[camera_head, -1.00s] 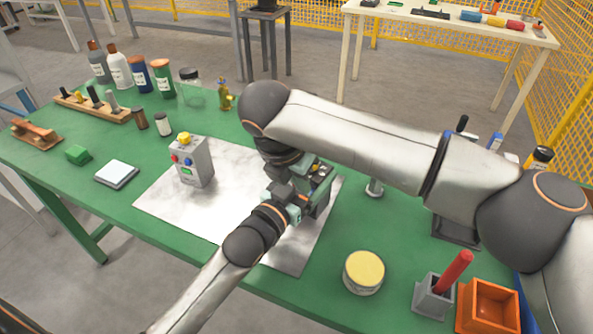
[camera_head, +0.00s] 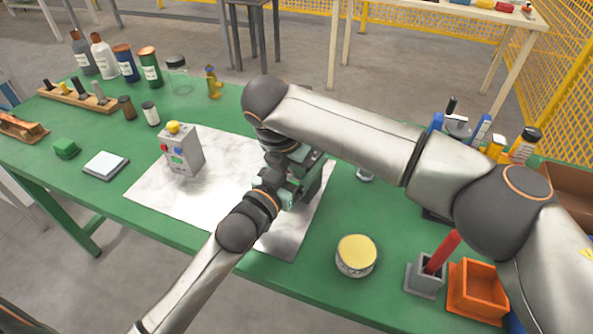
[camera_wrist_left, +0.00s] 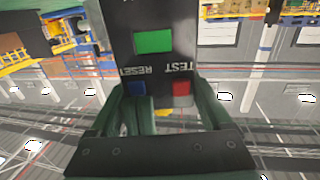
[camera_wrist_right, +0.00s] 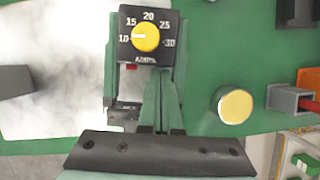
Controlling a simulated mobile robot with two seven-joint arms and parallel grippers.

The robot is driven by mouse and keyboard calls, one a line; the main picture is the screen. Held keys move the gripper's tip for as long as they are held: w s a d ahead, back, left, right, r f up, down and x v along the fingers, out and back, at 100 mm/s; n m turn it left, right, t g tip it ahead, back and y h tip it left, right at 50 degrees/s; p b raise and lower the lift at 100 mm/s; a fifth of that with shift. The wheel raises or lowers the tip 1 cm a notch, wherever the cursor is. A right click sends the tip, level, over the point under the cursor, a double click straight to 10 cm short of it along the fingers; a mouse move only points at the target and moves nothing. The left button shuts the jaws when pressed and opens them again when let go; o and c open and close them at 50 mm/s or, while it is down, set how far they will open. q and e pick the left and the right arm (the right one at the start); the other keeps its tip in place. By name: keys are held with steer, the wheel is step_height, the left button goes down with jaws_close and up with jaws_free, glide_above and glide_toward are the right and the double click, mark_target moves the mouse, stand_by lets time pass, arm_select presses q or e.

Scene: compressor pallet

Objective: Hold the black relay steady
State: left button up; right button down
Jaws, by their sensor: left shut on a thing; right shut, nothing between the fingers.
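The black relay (camera_wrist_left: 154,15) fills the top of the left wrist view, with a green window, a blue RESET button and a red TEST button. My left gripper (camera_wrist_left: 160,95) is shut on it, a finger on each side. In the head view the relay (camera_head: 316,180) is largely hidden by my arms, over the mat's right side. The right wrist view shows its top face (camera_wrist_right: 165,55) with a yellow knob on a 10 to 30 scale; the knob's mark points left, near 10. My right gripper (camera_wrist_right: 160,85) is shut and empty, close to the relay; contact is unclear.
A grey button box (camera_head: 183,152) stands on the pale mat (camera_head: 215,200). A yellow-lidded tin (camera_head: 356,255), a grey holder with a red stick (camera_head: 425,278) and an orange bin (camera_head: 477,292) are at the front right. Bottles (camera_head: 104,57) line the back left.

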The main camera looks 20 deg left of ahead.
arm_select(q)
steer(key=shift+d, duration=0.1)
arm_select(e)
steer(key=shift+w+d, duration=0.3)
steer(key=shift+w, duration=0.2)
steer(key=s+v, duration=0.1)
steer(key=v, duration=0.9)
steer(key=shift+a, duration=0.35)
arm_select(q)
steer(key=o, duration=1.6)
steer(key=shift+c, duration=0.2)
steer(key=shift+s, duration=0.1)
